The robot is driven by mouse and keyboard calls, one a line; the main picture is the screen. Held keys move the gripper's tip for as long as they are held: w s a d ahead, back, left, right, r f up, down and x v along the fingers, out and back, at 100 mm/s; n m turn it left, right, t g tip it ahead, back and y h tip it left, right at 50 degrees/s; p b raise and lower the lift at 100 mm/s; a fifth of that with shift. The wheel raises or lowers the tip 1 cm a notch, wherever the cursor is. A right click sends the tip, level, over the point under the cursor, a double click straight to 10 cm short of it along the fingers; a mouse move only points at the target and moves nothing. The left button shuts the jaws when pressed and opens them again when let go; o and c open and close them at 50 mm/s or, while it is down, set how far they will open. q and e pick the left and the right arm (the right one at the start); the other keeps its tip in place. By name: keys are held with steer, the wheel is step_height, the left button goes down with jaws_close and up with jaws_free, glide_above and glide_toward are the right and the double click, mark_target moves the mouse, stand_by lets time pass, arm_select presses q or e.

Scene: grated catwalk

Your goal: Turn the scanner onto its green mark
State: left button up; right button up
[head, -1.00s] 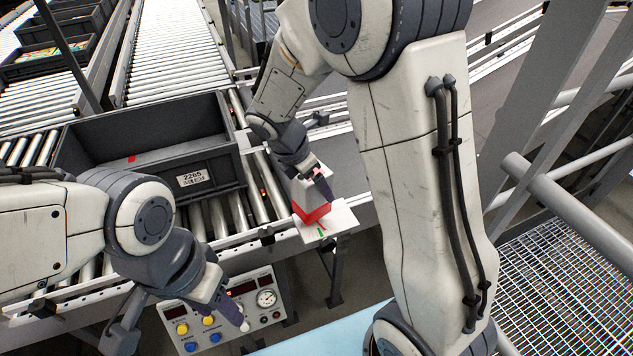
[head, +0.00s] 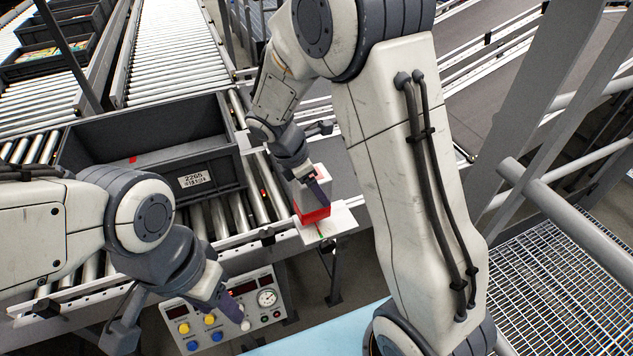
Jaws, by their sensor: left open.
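The scanner (head: 312,213), a pale box with a red lower part, stands on a small white plate (head: 343,222) beside the conveyor. My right gripper (head: 314,188) is at the scanner from above, with one dark finger across its near side. It appears shut on it; the far finger is hidden. A small green mark (head: 321,235) shows on the plate just in front of the scanner, close to a thin red line. Whether they line up exactly is too small to tell. My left gripper (head: 228,303) is open and empty in front of the control panel.
A grey crate (head: 222,166) with a label sits on the rollers left of the scanner. A control panel (head: 205,320) with buttons and a gauge is below. A rail (head: 575,220) and grating (head: 560,290) lie at the right.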

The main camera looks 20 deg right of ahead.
steer(key=o, duration=1.2)
steer(key=shift+o, duration=0.2)
steer(key=b+v, duration=0.1)
steer(key=v, duration=0.9)
steer(key=shift+a+r, duration=0.15)
steer(key=shift+r, duration=0.1)
